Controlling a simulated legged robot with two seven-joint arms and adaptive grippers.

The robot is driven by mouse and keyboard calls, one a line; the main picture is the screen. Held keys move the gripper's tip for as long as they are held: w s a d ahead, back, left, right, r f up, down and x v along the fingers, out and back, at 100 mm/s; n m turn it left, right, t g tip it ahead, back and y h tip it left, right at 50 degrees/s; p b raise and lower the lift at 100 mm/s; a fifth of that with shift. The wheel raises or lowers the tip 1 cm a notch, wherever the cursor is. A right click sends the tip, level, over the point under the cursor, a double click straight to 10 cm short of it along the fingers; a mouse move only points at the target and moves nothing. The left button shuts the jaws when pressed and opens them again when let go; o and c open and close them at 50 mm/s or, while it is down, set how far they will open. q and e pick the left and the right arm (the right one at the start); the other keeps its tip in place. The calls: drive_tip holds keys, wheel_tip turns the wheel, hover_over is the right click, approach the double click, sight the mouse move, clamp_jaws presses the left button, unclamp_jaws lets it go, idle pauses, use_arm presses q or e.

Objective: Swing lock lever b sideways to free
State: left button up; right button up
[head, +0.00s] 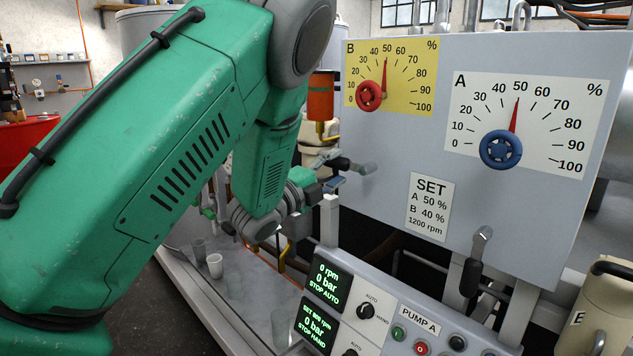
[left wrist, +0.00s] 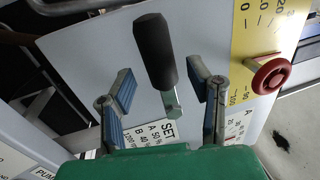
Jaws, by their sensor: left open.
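Lock lever b appears to be the lever with a dark handle and a grey metal foot (head: 366,168) at the left edge of the dial panel, below dial B. In the left wrist view its black handle (left wrist: 155,48) stands between my two fingers, with a visible gap on each side. My left gripper (head: 333,174) is open at this lever, and its blue-padded fingers (left wrist: 165,88) show spread in the left wrist view. My own arm hides part of the gripper in the head view. My right gripper is not in view.
The grey panel (head: 395,150) carries a red knob (head: 368,96) on dial B and a blue knob (head: 500,150) on dial A. Another lever (head: 472,268) hangs at its lower edge. The pump control box (head: 375,310) stands below. An orange cylinder (head: 321,97) is close to my arm.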

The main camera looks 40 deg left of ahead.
use_arm(q)
drive_tip(key=d+v, duration=0.1)
drive_tip(key=v, duration=0.8)
drive_tip(key=shift+s+a+f, duration=0.15)
drive_tip(key=shift+s+a, duration=0.25)
drive_tip(key=shift+a, duration=0.15)
